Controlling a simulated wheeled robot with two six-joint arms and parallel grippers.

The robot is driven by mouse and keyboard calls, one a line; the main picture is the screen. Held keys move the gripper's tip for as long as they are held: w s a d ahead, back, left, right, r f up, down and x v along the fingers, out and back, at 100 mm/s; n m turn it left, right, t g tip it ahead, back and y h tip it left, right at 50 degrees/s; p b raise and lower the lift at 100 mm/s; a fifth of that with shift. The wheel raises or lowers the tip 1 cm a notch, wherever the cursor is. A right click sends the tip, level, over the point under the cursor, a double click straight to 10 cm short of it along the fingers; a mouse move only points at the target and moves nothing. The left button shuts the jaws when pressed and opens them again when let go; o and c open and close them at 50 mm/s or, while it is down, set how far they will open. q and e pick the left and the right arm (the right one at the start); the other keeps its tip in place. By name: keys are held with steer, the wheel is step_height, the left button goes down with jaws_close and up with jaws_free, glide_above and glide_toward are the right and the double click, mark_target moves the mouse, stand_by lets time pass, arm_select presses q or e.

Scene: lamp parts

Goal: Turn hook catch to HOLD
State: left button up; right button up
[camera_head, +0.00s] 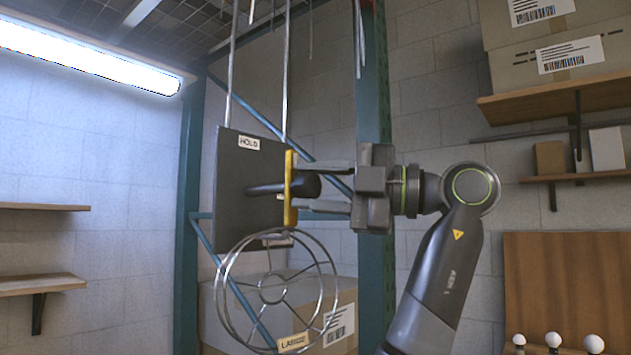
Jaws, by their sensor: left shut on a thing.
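The hook catch is a dark square panel (232,185) hung from thin rods, with a white HOLD label (249,143) near its top edge. A dark shaft sticks out from the panel towards a yellow bar (290,165), which stands upright in front of it.
A round wire lamp frame (222,290) with a small tag (293,342) hangs just below the panel. A cardboard box (345,300) stands behind it. Teal posts (190,240) and a brace flank the panel. Shelves line both sides; white bulbs (592,343) stand at lower right.

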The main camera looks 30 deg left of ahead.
stand_by(0.5)
arm_select(q)
steer(key=o, duration=1)
arm_select(e)
steer(key=shift+d, duration=0.15)
